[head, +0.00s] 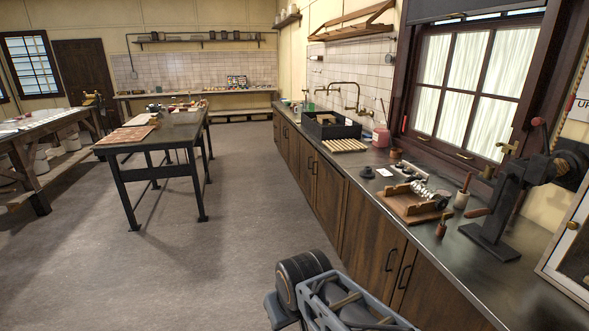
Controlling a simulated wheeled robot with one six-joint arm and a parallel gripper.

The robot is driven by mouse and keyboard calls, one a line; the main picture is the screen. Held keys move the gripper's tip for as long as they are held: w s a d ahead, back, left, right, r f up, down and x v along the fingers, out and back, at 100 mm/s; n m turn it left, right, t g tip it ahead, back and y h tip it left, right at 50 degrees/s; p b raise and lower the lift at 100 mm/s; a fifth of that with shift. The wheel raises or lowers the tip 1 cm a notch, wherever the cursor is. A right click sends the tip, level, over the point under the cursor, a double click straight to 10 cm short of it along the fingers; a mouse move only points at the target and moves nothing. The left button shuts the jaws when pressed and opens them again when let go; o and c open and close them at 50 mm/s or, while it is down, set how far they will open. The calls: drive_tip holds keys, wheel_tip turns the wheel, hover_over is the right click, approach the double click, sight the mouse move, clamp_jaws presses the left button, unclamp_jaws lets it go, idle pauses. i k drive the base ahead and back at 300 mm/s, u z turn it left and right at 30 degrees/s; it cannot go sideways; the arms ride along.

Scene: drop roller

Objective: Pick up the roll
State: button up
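A shiny metal roll (427,191) with a knobbly surface lies on a wooden cradle (403,207) on the dark counter at the right. It looks like the roll of the task. It lies slantwise across the cradle, and its small details are hard to make out. Only parts of my own arm show at the bottom of the view, well short of the counter top. My gripper's fingers cannot be seen, and nothing is seen touching the roll.
A dark hand-cranked machine (508,200) stands right of the roll. A black box (330,126) and a slatted wooden rack (344,146) lie farther along the counter (345,168). A workbench (180,125) stands left; the floor between is clear.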

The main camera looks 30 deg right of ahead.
sight(421, 189)
drive_tip(key=z, duration=0.05)
drive_tip(key=i, duration=1.7)
drive_tip(key=z, duration=1.4)
drive_tip(key=i, duration=1)
drive_tip(key=z, duration=1.1)
drive_tip(key=i, duration=0.6)
